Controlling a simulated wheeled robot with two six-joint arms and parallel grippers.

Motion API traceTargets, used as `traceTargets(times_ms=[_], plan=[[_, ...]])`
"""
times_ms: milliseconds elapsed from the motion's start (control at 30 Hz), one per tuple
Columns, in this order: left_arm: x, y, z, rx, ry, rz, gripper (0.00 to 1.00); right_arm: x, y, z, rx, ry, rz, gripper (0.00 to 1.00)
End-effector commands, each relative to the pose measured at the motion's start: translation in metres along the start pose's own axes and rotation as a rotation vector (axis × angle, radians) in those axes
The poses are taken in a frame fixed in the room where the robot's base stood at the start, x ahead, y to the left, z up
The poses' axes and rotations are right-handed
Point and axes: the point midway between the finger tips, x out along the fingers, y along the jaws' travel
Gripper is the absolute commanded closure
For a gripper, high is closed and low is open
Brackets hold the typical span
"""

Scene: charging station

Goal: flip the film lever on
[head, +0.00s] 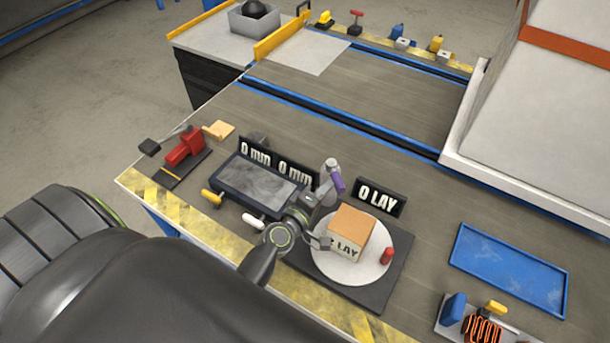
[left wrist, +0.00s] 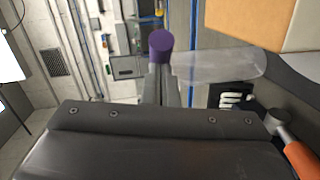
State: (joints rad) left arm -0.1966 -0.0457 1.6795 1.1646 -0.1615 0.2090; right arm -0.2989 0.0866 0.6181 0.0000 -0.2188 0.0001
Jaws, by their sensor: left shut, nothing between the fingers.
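The film lever, a grey post with a purple knob (head: 337,181), stands behind the round white turntable (head: 327,262), left of the black "0 LAY" sign (head: 381,198). In the left wrist view the purple knob (left wrist: 160,43) shows just beyond my gripper, near the top centre. The lever's base is partly hidden by my arm. My right gripper is out of view.
A red peg (head: 387,256) stands on the turntable beside the box. Left are a dark tray (head: 258,187), "0 mm" signs (head: 256,153) and yellow and white handles. A blue tray (head: 508,268) lies right. The bench between sign and blue rail is clear.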

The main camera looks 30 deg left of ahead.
Motion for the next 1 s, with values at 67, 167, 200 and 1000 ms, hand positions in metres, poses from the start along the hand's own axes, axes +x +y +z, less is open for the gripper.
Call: traceTargets(times_ms=[67, 167, 200, 1000], plan=[[0.002, 0.001, 0.004, -0.002, -0.001, 0.000, 1.00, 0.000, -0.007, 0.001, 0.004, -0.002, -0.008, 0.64], [0.004, 0.001, 0.008, -0.001, -0.002, 0.001, 1.00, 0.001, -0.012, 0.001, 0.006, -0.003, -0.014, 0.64], [0.005, 0.002, 0.009, -0.001, -0.002, 0.001, 1.00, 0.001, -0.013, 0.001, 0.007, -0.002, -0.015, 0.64], [0.013, 0.005, 0.019, -0.004, -0.009, 0.002, 1.00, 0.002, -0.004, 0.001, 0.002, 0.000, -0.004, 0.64]])
